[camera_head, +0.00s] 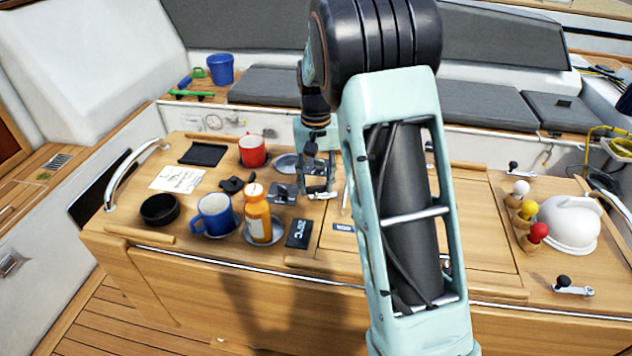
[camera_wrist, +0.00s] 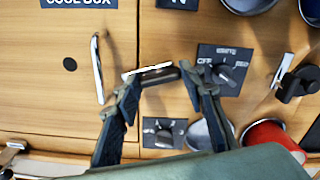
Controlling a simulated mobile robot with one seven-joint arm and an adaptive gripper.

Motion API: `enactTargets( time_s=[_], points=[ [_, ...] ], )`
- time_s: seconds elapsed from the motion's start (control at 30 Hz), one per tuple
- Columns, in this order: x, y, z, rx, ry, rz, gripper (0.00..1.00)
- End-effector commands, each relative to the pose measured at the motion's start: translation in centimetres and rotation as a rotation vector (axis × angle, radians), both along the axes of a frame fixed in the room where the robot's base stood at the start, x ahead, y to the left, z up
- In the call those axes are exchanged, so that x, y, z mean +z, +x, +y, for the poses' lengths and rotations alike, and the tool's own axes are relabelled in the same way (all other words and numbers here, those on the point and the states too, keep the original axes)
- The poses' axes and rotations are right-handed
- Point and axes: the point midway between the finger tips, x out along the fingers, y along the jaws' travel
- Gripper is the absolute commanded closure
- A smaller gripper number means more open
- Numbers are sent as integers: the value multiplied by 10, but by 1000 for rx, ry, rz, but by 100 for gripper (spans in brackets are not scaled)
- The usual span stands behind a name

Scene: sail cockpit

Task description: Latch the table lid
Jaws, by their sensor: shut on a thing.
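The wooden table lid (camera_head: 480,215) lies flat in the table top. Its left part, with a COOL BOX label (camera_wrist: 80,3), shows in the wrist view. My gripper (camera_head: 320,190) is low over the table by the lid's left seam. In the wrist view my gripper (camera_wrist: 158,80) has its fingers on either side of a small metal latch bar (camera_wrist: 152,72) and is shut on it. The bar appears to reach across the seam onto the lid's edge. The fingertips partly hide its ends. A thin silver handle (camera_wrist: 97,68) stands on the lid beside the left finger.
Dial plates (camera_wrist: 225,70) and (camera_wrist: 165,132) are close to the fingers. A red mug (camera_head: 252,150), blue mug (camera_head: 213,213), orange bottle (camera_head: 257,218) and black bowl (camera_head: 160,209) stand left. Coloured knobs (camera_head: 538,232) and a white dome (camera_head: 570,225) are at right.

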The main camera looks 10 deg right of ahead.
Motion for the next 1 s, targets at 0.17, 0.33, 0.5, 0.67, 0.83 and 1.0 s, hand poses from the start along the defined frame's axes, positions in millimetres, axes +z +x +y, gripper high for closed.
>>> enactTargets(
  time_s=[0.17,0.33,0.5,0.67,0.83,1.0],
  points=[
    [1,1,0,-137,0,-3,87],
    [1,1,0,-236,0,-3,87],
    [1,1,0,-301,0,-3,87],
    [1,1,0,-332,0,-3,87],
    [0,1,0,-344,0,-3,87],
    [1,1,0,-345,0,-3,87]
  ],
)
